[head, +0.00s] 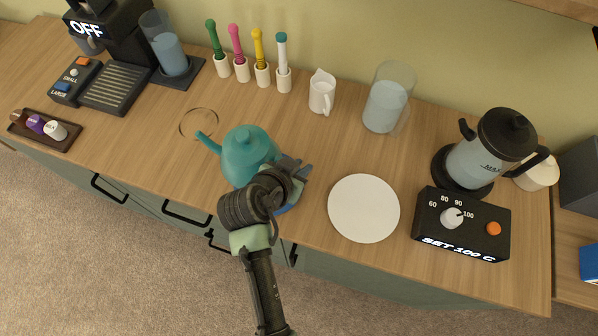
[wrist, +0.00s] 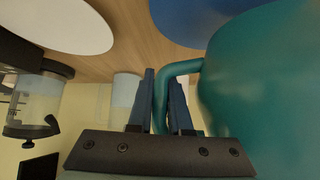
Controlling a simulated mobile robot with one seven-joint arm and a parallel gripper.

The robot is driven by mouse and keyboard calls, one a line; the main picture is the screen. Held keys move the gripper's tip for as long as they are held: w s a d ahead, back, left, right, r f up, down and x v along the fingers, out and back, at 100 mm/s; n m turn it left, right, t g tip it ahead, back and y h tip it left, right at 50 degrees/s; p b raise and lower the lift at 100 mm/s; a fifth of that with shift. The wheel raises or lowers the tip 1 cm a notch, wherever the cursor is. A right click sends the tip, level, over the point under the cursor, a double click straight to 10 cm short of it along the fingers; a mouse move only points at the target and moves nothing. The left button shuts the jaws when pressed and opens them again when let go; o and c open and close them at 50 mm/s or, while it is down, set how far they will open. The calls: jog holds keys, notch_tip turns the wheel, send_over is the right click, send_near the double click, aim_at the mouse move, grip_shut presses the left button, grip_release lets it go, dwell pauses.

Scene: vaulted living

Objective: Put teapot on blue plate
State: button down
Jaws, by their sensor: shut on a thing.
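The teal teapot (head: 245,150) is upright, with its spout to the left in the head view. My gripper (head: 296,168) is at the teapot's right side. In the wrist view, my gripper's fingers (wrist: 162,92) are shut on the teapot's handle (wrist: 184,68), and the teapot's body (wrist: 262,75) fills the right side. The blue plate (head: 284,209) shows only as an edge beside my gripper; my arm and the teapot hide the rest. It also shows in the wrist view (wrist: 192,18), partly behind the teapot. I cannot tell whether the teapot touches the plate or counter.
A white plate (head: 363,208) lies right of my gripper. A black kettle base with dial (head: 462,224) and a kettle (head: 484,155) stand farther right. A glass pitcher (head: 387,98), white jug (head: 321,92) and several colored whisks line the wall. A thin ring (head: 198,124) marks the counter left.

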jog(key=shift+f, duration=1.65)
jog(key=c, duration=1.3)
grip_release()
jog(key=shift+f, duration=0.15)
jog(key=o, duration=0.5)
jog(key=shift+s, duration=0.1)
jog(key=shift+c, duration=0.2)
